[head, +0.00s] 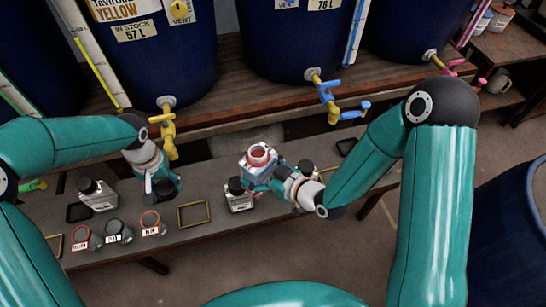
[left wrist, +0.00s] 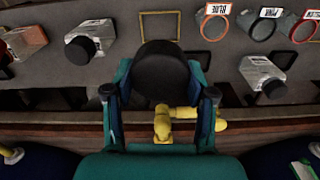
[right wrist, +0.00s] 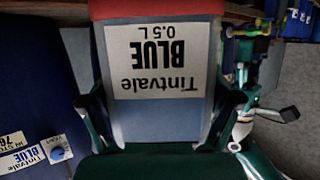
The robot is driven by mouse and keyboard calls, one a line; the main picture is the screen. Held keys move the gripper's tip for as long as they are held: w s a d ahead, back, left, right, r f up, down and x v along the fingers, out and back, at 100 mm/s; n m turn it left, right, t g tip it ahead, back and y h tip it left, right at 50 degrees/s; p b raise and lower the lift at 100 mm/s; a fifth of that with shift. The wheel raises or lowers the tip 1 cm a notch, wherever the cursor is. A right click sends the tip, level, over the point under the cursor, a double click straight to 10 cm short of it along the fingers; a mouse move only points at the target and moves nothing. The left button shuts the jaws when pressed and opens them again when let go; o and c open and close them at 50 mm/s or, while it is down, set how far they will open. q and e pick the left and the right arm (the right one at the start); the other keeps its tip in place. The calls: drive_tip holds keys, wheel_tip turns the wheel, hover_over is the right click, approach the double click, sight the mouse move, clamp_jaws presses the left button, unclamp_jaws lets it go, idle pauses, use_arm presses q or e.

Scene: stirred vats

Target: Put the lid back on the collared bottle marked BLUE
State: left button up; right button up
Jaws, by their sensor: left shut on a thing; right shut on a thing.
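The bottle marked BLUE (right wrist: 160,100) fills the middle of the right wrist view, its label upside down there. In the head view this pale bottle (head: 258,172) looks upright, with a red collar (head: 260,154) around its top and no lid on it. My right gripper (head: 272,184) is shut on its body. My left gripper (head: 163,192) is shut on a round black lid (left wrist: 165,75), left of the bottle and apart from it. The lid also shows dark in the head view (head: 164,187).
Bottles with black caps stand on the bench at left (head: 99,194) and beside the held bottle (head: 238,196). A yellow square outline (head: 194,214) is empty. Vats with taps (head: 168,130) line the back.

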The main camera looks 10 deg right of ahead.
idle(0.5)
use_arm(q)
drive_tip(key=shift+s+a, duration=0.1)
drive_tip(key=shift+s, duration=0.15)
drive_tip(key=shift+s+a+r+n, duration=0.15)
drive_tip(key=shift+a+r, duration=0.15)
drive_tip(key=shift+r, duration=0.2)
drive_tip(key=shift+s+a+r+n, duration=0.15)
drive_tip(key=shift+a+r, duration=0.1)
drive_tip(key=shift+r, duration=0.2)
drive_tip(key=shift+w+d+r, duration=0.4)
drive_tip(key=shift+w+r, duration=0.05)
drive_tip(key=shift+r, duration=0.3)
drive_tip(key=d+r+m, duration=0.1)
drive_tip(key=d+r, duration=0.4)
drive_tip(key=d, duration=0.3)
drive_tip(key=d+r+m, duration=0.1)
drive_tip(key=d+r, duration=0.4)
drive_tip(key=d, duration=0.3)
drive_tip(key=d+r+m, duration=0.2)
drive_tip(key=d+r, duration=0.3)
drive_tip(key=d, duration=0.3)
drive_tip(key=shift+s+d, duration=0.35)
drive_tip(key=shift+f, duration=0.1)
